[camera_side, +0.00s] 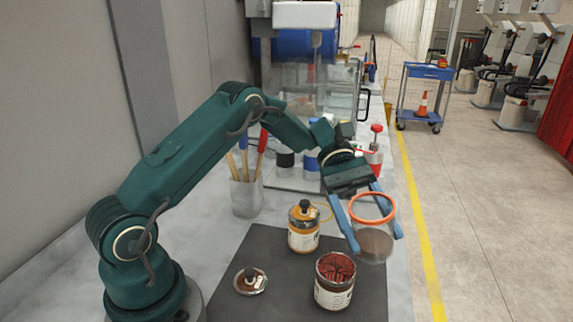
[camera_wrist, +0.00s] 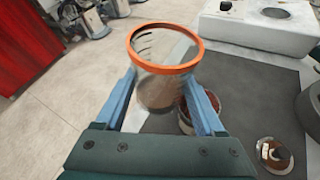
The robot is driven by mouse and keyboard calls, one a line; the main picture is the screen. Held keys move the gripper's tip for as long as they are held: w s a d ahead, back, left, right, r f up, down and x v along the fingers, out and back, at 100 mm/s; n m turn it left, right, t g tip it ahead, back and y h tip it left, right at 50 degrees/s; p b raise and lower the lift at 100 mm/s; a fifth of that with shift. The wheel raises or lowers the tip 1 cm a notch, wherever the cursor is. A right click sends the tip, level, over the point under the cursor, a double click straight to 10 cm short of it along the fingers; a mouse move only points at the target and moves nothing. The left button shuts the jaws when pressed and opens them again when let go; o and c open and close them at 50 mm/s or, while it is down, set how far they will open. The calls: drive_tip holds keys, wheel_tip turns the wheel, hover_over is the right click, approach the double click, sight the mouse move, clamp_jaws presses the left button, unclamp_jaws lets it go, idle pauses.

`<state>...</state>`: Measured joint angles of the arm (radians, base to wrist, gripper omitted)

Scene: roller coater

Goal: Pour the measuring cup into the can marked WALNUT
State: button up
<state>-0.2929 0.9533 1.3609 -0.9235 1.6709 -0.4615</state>
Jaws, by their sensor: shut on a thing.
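The measuring cup (camera_side: 375,243) is clear with an orange rim and holds a brown liquid. It also shows in the wrist view (camera_wrist: 160,92). My gripper (camera_side: 372,222) is shut on it with blue fingers on either side, and it looks about upright, in the air. Two labelled cans stand left of the cup in the side view: one with a dark red-brown top (camera_side: 335,280), nearer the camera, and one with an orange-yellow top and a dark knob (camera_side: 304,228), farther back. I cannot read either label. In the wrist view the cup and a finger partly hide a can (camera_wrist: 212,104).
Bottles and the coater machine (camera_side: 303,85) stand farther back. The counter's right edge is close to the cup.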

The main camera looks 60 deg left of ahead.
sight(366, 205)
drive_tip(key=m, duration=0.1)
drive_tip(key=w+f+m+t, duration=0.1)
drive_tip(key=f+m+h, duration=0.1)
drive_tip(key=shift+w+d+f+t, duration=0.15)
drive_tip(key=shift+d+t, duration=0.1)
drive_tip(key=shift+t, duration=0.15)
drive_tip(key=m, duration=0.1)
drive_tip(key=r+m+t+h, duration=0.1)
drive_tip(key=r+m, duration=0.1)
drive_tip(key=m, duration=0.1)
drive_tip(key=shift+w+r+t+h, duration=0.1)
drive_tip(key=shift+w+t+h, duration=0.2)
drive_tip(key=shift+h, duration=0.1)
drive_tip(key=shift+s, duration=0.1)
drive_tip(key=shift+r+m, duration=0.25)
drive_tip(key=shift+m, duration=0.35)
drive_tip(key=shift+s+r+m+t+h, duration=0.15)
drive_tip(key=shift+r+m+t+h, duration=0.25)
drive_tip(key=shift+r+m+h, duration=0.45)
idle(1.1)
drive_tip(key=shift+s+a+r+m+h, duration=0.1)
drive_tip(key=shift+s+r+m+h, duration=0.15)
drive_tip(key=shift+m, duration=0.55)
drive_tip(key=shift+s+a+r+m+h, duration=0.1)
drive_tip(key=shift+s+r+m, duration=0.15)
drive_tip(key=shift+m, duration=0.5)
idle(2.3)
